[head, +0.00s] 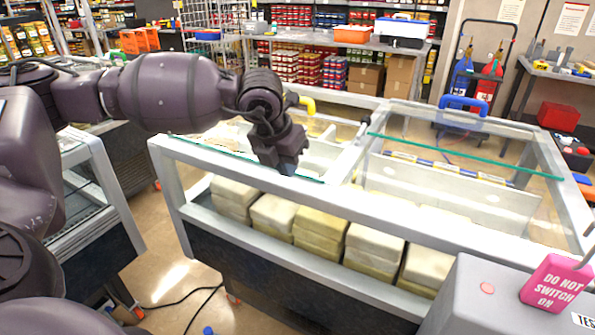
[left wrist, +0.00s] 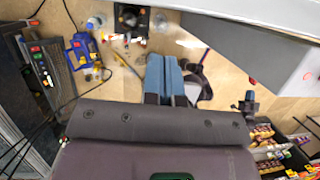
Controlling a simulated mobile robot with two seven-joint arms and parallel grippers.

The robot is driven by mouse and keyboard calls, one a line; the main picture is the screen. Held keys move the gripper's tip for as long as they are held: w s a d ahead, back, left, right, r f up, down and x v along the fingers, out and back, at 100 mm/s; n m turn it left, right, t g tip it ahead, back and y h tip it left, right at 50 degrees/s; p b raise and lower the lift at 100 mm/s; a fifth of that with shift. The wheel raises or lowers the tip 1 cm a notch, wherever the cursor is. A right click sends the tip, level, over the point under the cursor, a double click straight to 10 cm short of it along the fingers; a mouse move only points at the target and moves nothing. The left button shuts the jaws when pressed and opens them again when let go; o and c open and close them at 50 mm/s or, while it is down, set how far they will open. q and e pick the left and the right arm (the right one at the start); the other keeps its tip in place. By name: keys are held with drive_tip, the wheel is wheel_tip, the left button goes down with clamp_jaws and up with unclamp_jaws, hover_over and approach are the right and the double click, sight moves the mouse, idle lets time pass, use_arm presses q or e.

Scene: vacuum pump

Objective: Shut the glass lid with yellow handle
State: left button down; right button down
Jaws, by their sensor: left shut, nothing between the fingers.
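The glass lid (head: 215,146) with the yellow handle (head: 307,105) is the left lid of a pale-framed chest freezer (head: 335,212) in the head view. Its greenish front edge runs close along the inside of the front rail; I cannot tell if a small gap is left. My left gripper (head: 287,170) points down over this front edge, in front of the yellow handle, and hides part of the lid. Its blue fingers are together and empty in the left wrist view (left wrist: 166,78). I cannot tell whether they touch the glass. My right gripper is not in view.
The right glass lid with a blue handle (head: 463,104) has its front edge (head: 460,155) well away from the front rail. Wrapped blocks (head: 320,235) lie inside the freezer. A grey box with a pink tag (head: 556,283) stands at the lower right. Another glass-topped case (head: 85,190) is at left.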

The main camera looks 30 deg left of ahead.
sight(300, 180)
use_arm(q)
drive_tip(key=shift+y, duration=0.5)
drive_tip(key=w+f, duration=0.1)
drive_tip(key=f, duration=0.1)
drive_tip(key=w+a+f, duration=0.1)
drive_tip(key=f, duration=0.2)
drive_tip(key=w+a+f, duration=0.1)
drive_tip(key=w+f, duration=0.1)
drive_tip(key=shift+a+f+b, duration=0.25)
drive_tip(key=shift+b, duration=0.1)
drive_tip(key=shift+w+a+n, duration=0.15)
drive_tip(key=shift+w+n, duration=0.15)
drive_tip(key=shift+w, duration=0.9)
drive_tip(key=shift+w+a, duration=0.1)
drive_tip(key=shift+w, duration=0.8)
